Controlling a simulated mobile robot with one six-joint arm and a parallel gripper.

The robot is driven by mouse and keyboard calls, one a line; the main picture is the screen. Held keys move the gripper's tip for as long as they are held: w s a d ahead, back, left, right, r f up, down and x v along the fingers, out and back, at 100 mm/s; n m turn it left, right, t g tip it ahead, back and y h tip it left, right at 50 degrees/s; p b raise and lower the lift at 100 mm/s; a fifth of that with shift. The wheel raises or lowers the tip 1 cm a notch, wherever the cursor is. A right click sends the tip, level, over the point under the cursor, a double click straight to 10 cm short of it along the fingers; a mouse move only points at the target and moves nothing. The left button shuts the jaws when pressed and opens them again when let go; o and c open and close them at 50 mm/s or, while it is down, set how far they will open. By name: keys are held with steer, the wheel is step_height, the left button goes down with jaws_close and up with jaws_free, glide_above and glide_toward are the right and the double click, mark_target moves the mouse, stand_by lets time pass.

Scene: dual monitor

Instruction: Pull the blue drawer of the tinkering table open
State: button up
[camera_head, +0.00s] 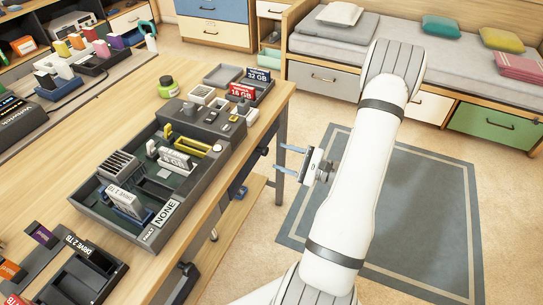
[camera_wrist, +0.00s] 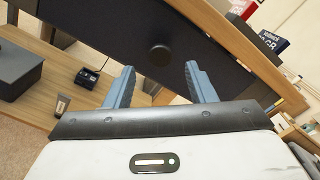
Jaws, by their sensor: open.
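The tinkering table (camera_head: 130,115) has a wooden top and fills the left of the head view. In the wrist view a dark navy panel (camera_wrist: 105,22), which looks like the drawer front, lies under the wooden table edge (camera_wrist: 240,45). A round dark knob (camera_wrist: 160,56) is on the panel. My gripper (camera_head: 279,158) is open, beside the table's right side. In the wrist view its blue fingers (camera_wrist: 160,72) point at the panel, with the knob between and beyond the tips. I see no contact. The head view mostly hides the drawer front under the tabletop.
A grey tray (camera_head: 105,212) with several parts stands on the tabletop. A dark table leg (camera_head: 279,165) stands close to my fingers. A lower wooden shelf (camera_head: 237,220) runs under the table. A bed (camera_head: 430,65) with drawers stands behind.

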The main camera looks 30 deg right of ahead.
mark_target(267, 153)
steer(key=shift+x, duration=2.25)
steer(key=shift+s, duration=0.1)
jaws_close()
steer(key=shift+a, duration=0.1)
